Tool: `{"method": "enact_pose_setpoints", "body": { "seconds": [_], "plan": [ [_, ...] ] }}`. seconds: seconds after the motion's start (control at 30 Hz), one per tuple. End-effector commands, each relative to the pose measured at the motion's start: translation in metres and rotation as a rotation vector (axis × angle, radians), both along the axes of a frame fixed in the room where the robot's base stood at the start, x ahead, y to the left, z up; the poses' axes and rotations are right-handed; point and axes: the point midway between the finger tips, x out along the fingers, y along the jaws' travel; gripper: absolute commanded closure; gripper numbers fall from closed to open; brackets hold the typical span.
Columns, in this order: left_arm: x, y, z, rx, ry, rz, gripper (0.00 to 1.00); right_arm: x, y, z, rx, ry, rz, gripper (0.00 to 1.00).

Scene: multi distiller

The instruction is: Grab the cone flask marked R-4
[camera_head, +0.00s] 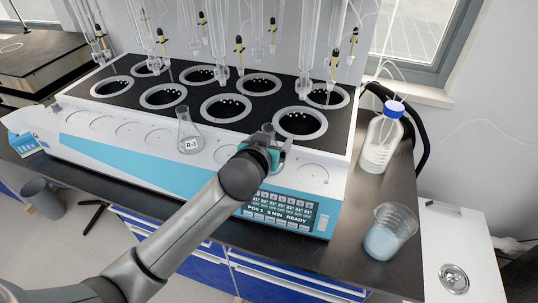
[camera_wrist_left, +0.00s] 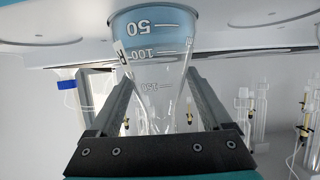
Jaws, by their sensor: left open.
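A clear cone flask (camera_wrist_left: 158,65) with blue-tinted contents and volume marks stands between the fingers of my left gripper (camera_wrist_left: 160,85) in the left wrist view, which looks upside down. Its label shows only an R at the edge; the number is hidden. The fingers are open, one on each side of its neck and body. In the head view my left gripper (camera_head: 272,150) is at the front of the distiller, and only the top of this flask (camera_head: 268,129) shows behind it. My right gripper is not in view.
A second cone flask marked R-3 (camera_head: 189,137) stands to the left on the white distiller ledge (camera_head: 103,124). The distiller's heating wells (camera_head: 299,123) lie behind. A blue-capped bottle (camera_head: 380,144) and a beaker with blue liquid (camera_head: 388,235) stand on the dark bench at right.

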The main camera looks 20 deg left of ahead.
Motion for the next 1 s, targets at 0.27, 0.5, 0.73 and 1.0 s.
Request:
{"method": "enact_pose_setpoints", "body": {
  "seconds": [0.27, 0.5, 0.73, 1.0],
  "plan": [
    [0.0037, -0.0003, -0.0014, -0.001, 0.0, -0.001, 0.18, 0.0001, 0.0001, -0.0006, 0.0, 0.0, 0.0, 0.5],
    [0.0035, -0.0003, -0.0015, -0.001, 0.0, 0.0, 0.4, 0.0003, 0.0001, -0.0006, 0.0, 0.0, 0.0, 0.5],
    [0.0034, -0.0003, -0.0015, -0.001, 0.0, 0.0, 0.66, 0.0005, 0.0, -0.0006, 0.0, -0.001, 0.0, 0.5],
    [0.0033, -0.0003, -0.0016, 0.0, 0.001, 0.0, 0.96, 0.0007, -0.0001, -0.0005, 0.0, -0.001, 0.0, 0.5]
  ]
}}
